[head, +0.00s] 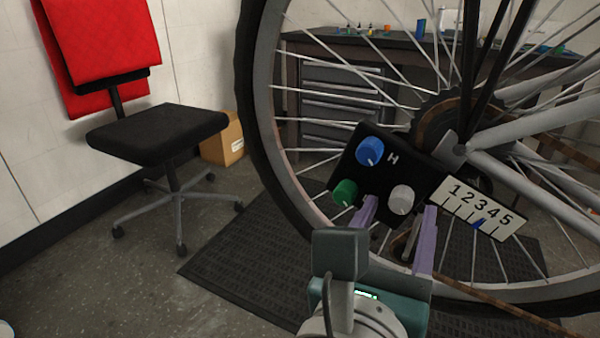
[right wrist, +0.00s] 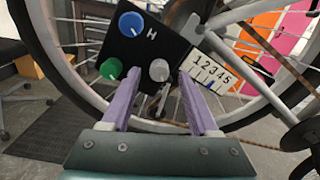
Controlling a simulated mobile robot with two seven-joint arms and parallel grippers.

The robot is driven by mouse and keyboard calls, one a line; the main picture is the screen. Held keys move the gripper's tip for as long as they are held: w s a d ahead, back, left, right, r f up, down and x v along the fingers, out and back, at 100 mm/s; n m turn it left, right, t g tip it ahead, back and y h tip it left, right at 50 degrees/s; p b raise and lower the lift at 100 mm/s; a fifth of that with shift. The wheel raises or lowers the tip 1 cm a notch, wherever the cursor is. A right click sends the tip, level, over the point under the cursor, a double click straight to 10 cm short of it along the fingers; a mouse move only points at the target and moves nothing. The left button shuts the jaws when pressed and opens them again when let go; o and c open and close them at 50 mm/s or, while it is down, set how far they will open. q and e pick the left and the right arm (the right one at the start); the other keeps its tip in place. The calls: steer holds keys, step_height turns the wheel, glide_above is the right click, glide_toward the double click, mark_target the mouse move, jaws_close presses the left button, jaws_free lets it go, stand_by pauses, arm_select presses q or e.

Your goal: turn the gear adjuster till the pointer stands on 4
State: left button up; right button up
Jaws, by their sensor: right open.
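A black panel (head: 375,187) marked H, at the bike's rear wheel, carries a blue knob (head: 370,151), a green knob (head: 345,192) and a light grey knob (head: 401,199). Which knob is the gear adjuster is not labelled. A white scale (head: 479,207) numbered 1 to 5 sits tilted right of it. Its blue pointer (head: 478,224) stands around 3 to 4; the exact mark is hard to read. My right gripper (head: 400,207) is open, its purple fingers either side of the grey knob, also seen between them in the right wrist view (right wrist: 158,70). Contact cannot be told. My left gripper is not in view.
The spoked wheel (head: 258,130) surrounds the panel, with grey frame tubes (head: 540,135) at right. A workbench (head: 390,42) stands behind. A black chair (head: 158,133) and cardboard box (head: 224,139) are left. Floor between chair and wheel is clear.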

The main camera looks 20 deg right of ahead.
steer(key=shift+w+d, duration=0.3)
steer(key=shift+d, duration=0.05)
steer(key=shift+c, duration=0.4)
jaws_close()
